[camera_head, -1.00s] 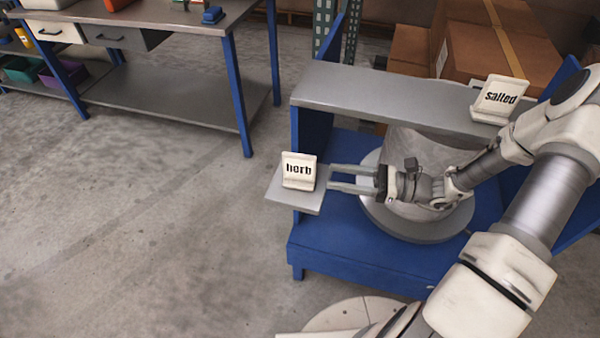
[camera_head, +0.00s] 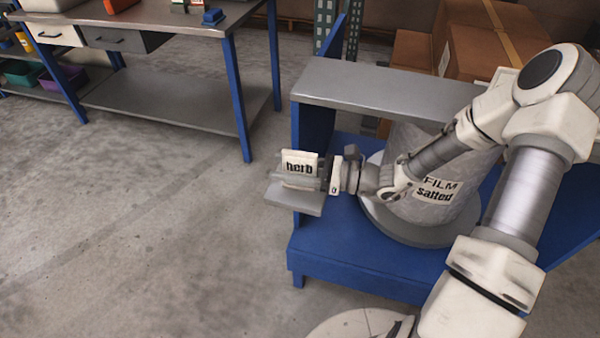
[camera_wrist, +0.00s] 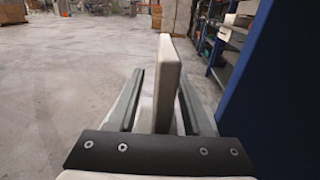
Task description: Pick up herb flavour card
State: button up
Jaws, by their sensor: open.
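The herb flavour card (camera_head: 299,160) is a small cream plate with dark "herb" lettering. It stands on a small grey ledge (camera_head: 296,200) at the left side of the blue stand. My gripper (camera_head: 298,177) reaches in from the right, and its fingers extend across the card's lower part. In the wrist view the card (camera_wrist: 168,85) shows edge-on and upright between the two open fingers of my gripper (camera_wrist: 163,100). The card's foot is partly hidden by the fingers and the dark gripper body.
A film roll (camera_head: 436,200) labelled "FILM salted" stands on the blue stand (camera_head: 350,262) behind my wrist. A grey shelf (camera_head: 385,92) runs above it. A workbench (camera_head: 165,50) stands at the back left. The floor left of the ledge is clear.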

jog(key=shift+c, duration=0.2)
grip_shut()
